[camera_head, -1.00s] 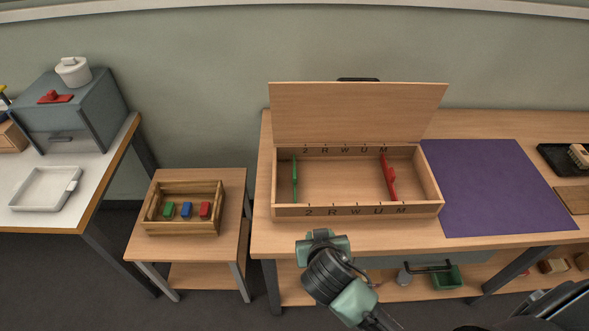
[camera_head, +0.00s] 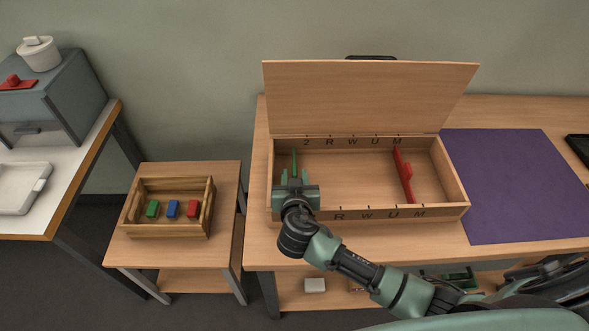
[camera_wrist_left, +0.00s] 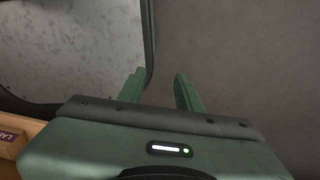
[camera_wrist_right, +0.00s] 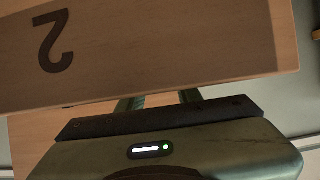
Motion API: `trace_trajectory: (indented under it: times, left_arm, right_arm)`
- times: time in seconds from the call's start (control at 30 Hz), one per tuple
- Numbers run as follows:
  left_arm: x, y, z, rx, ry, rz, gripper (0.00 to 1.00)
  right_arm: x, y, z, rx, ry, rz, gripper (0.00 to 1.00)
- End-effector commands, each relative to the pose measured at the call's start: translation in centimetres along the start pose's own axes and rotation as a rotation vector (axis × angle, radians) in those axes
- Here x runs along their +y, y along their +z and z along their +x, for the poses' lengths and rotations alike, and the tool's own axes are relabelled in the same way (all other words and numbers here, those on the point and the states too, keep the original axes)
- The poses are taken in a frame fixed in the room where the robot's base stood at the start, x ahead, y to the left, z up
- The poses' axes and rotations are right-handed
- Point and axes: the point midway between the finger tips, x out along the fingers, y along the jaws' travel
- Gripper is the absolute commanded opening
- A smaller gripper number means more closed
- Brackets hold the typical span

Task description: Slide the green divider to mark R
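The green divider (camera_head: 294,161) stands upright across the open wooden box (camera_head: 350,165), near its left end and a little left of the 2 on the back rail. Mark R (camera_head: 327,142) is on the back rail to its right, and another R (camera_head: 339,216) is on the front rail. My right gripper (camera_head: 294,174) is open over the box's front left, its fingers either side of the divider's line; contact cannot be told. In the right wrist view the fingers (camera_wrist_right: 160,98) are partly hidden by the rail marked 2. My left gripper (camera_wrist_left: 158,85) is open and empty.
The raised lid (camera_head: 368,97) is behind. A purple mat (camera_head: 520,185) lies right of the box. A wooden tray (camera_head: 168,230) with coloured blocks stands on the small table at left.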

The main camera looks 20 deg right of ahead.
Motion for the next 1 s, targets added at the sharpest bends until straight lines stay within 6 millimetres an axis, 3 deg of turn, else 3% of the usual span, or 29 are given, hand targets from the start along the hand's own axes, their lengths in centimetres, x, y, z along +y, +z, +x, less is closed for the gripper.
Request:
trace_trajectory:
  times: [0.2, 0.53, 0.67, 1.0]
  left_arm:
    - [-0.1, -0.5, -0.4, 0.006, -0.001, 0.0, 0.35]
    - [-0.3, -1.8, -0.4, 0.026, -0.003, 0.0, 0.35]
    - [-0.3, -1.8, -0.4, 0.026, -0.003, 0.0, 0.35]
    - [-0.2, -1.3, -0.4, 0.018, -0.002, 0.0, 0.35]
  right_arm:
    - [0.0, -0.1, 2.4, 0.001, 0.001, -0.002, 0.35]
    - [0.0, 0.0, 2.9, -0.001, -0.001, 0.0, 0.35]
    - [0.0, 0.0, 2.9, -0.001, 0.0, 0.0, 0.0]
    - [0.0, 0.0, 2.8, -0.001, 0.0, 0.0, 0.0]
